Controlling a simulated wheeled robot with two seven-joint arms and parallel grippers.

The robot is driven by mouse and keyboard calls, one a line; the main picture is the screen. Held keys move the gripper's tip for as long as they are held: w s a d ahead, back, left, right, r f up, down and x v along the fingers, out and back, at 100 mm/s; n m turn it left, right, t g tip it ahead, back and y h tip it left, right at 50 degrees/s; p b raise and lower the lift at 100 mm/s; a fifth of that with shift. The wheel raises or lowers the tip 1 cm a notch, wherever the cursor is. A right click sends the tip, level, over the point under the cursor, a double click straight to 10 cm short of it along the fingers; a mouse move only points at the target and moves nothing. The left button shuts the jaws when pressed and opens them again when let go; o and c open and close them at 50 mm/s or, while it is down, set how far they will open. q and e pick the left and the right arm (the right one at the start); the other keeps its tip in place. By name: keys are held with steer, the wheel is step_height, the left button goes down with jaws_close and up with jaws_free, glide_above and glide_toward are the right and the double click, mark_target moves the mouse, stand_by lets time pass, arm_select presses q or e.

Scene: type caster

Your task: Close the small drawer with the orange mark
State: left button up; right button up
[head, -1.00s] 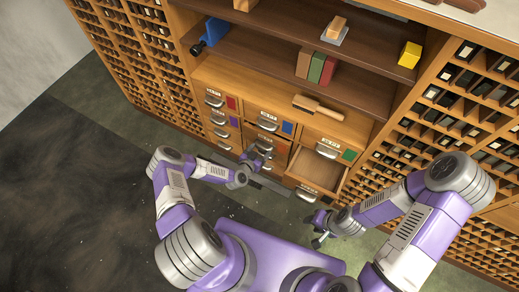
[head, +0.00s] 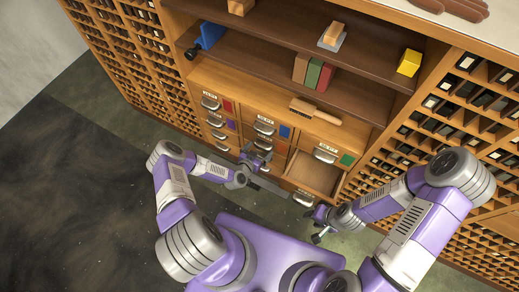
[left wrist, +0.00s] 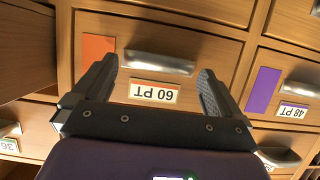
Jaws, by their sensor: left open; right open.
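The drawer with the orange mark (left wrist: 98,47) fills the middle of the left wrist view, which is upside down. It has a 60 PT label and a metal handle (left wrist: 158,64). Its front looks about level with its purple-marked neighbour. In the head view its orange mark (head: 280,149) is in the middle column, below the blue mark. My left gripper (head: 256,158) is open in front of this drawer; its fingers (left wrist: 158,72) stand either side of the handle, contact unclear. My right gripper (head: 318,229) hangs low before the cabinet, open.
An open, empty drawer (head: 314,174) juts out in the right column, below the green-marked drawer (head: 325,153), close to both grippers. A brush (head: 315,111) lies on the counter above. Shelves hold blocks (head: 314,73). The floor (head: 80,190) at left is clear.

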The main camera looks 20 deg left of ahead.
arm_select(q)
steer(key=p+v, duration=0.2)
steer(key=v, duration=0.4)
steer(key=shift+s+r, duration=0.15)
steer(key=shift+s, duration=0.2)
